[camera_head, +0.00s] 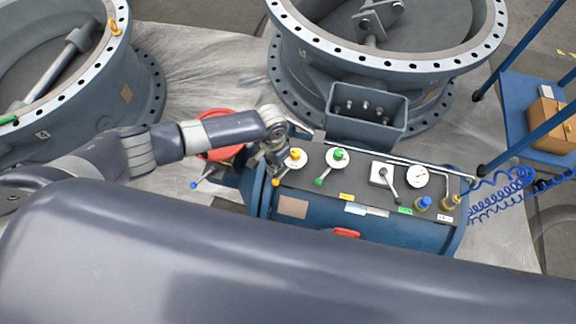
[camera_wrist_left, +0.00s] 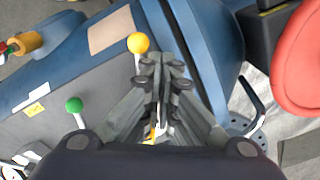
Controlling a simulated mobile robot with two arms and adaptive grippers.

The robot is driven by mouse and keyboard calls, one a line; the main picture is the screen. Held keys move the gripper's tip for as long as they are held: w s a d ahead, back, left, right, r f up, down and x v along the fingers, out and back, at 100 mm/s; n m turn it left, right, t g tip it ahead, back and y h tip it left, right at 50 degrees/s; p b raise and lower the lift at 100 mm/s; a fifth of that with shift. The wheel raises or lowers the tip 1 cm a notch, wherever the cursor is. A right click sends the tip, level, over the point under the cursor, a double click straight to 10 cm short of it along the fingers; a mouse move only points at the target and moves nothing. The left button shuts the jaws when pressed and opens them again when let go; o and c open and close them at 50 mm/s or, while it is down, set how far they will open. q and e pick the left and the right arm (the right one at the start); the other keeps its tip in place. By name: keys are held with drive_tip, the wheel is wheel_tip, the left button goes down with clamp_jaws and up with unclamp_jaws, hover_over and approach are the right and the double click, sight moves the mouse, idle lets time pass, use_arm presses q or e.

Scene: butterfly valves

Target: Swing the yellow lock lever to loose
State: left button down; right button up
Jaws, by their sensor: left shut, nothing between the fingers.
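The yellow lock lever sits at the left end of the blue console's top panel. Its yellow hub (camera_head: 295,154) is on a white round plate, and its arm ends in a yellow-orange ball (camera_head: 276,182) near the panel's front left edge. My left gripper (camera_head: 274,168) is low beside the lever. In the left wrist view the ball (camera_wrist_left: 138,42) shows just left of the shut, empty fingers (camera_wrist_left: 163,72). The fingers hide most of the lever arm and hub there, and I cannot tell whether they touch it. My right gripper is out of view.
Right of it on the console (camera_head: 340,220) are a green lever (camera_head: 339,154), a grey lever (camera_head: 384,174) and a gauge (camera_head: 417,177). A red round part (camera_head: 215,150) lies behind my left forearm. Large flanged valves stand behind.

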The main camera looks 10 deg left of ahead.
sight(278, 175)
use_arm(q)
drive_tip(key=shift+f, duration=0.15)
idle(0.3)
drive_tip(key=shift+f+b, duration=1.2)
drive_tip(key=shift+f, duration=0.6)
drive_tip(key=shift+s+d, duration=0.1)
drive_tip(key=shift+d, duration=0.05)
drive_tip(key=shift+s+d+p, duration=0.25)
drive_tip(key=shift+p, duration=0.15)
drive_tip(key=shift+s+d, duration=0.15)
drive_tip(key=shift+d, duration=0.05)
